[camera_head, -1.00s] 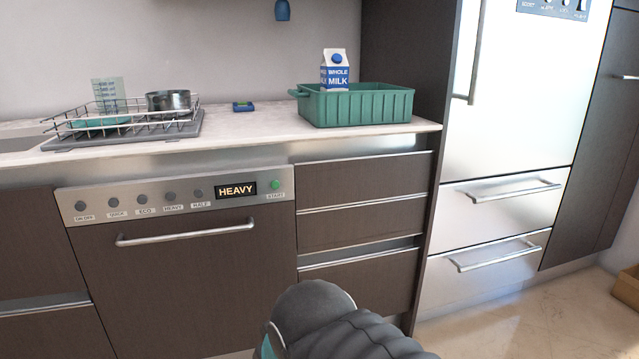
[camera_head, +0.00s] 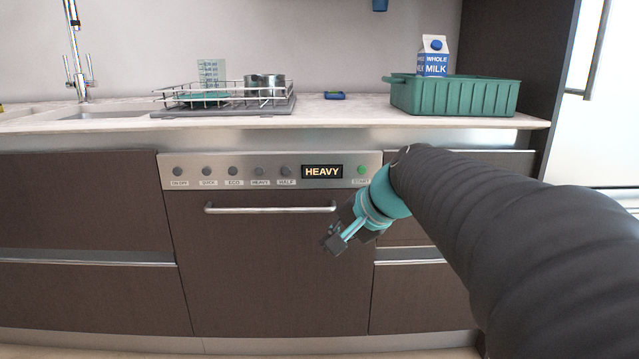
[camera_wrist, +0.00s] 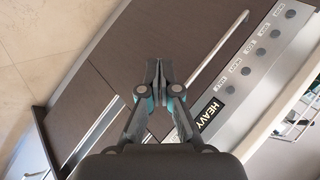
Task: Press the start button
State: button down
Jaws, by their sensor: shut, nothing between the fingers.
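The green start button (camera_head: 362,170) is at the right end of the dishwasher's steel control panel (camera_head: 170,158). The display (camera_head: 322,171) left of it reads HEAVY. My gripper (camera_head: 332,246) is shut and empty. It is in front of the dark dishwasher door, below the button and apart from it, pointing down and left. In the wrist view my gripper's fingertips (camera_wrist: 157,66) are together in front of the door. There the panel (camera_wrist: 262,75) runs diagonally on the right with the display (camera_wrist: 210,112); I cannot make out the start button there.
A horizontal door handle (camera_head: 270,209) sticks out just left of my gripper. Several grey buttons line the panel. Above, the counter holds a dish rack (camera_head: 225,96), a green crate (camera_head: 453,96) and a milk carton (camera_head: 433,57). Drawers (camera_head: 411,280) are to the right.

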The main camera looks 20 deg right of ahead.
aim_at(366, 173)
jog(key=w+d+r+m+t+b, duration=0.1)
jog(key=w+d+m+t, duration=0.1)
jog(key=w+d, duration=0.4)
jog(key=w+d+r+m+t+y+b, duration=0.1)
jog(key=w+d+r+m+t+b, duration=0.1)
jog(key=w+d+m, duration=0.3)
jog(key=w+d, duration=0.2)
jog(key=d, duration=0.1)
jog(key=shift+d, duration=0.25)
jog(key=shift+w+d+p, duration=0.4)
jog(key=shift+w+p, duration=0.1)
jog(key=shift+w, duration=0.9)
jog(key=shift+w+d+p, duration=0.4)
jog(key=shift+w+p, duration=0.05)
jog(key=shift+w, duration=1)
jog(key=shift+w+d+p, duration=0.4)
jog(key=shift+w+p, duration=0.1)
jog(key=shift+w, duration=0.9)
jog(key=shift+w, duration=0.1)
jog(key=shift+w+d, duration=0.1)
jog(key=shift+w, duration=0.2)
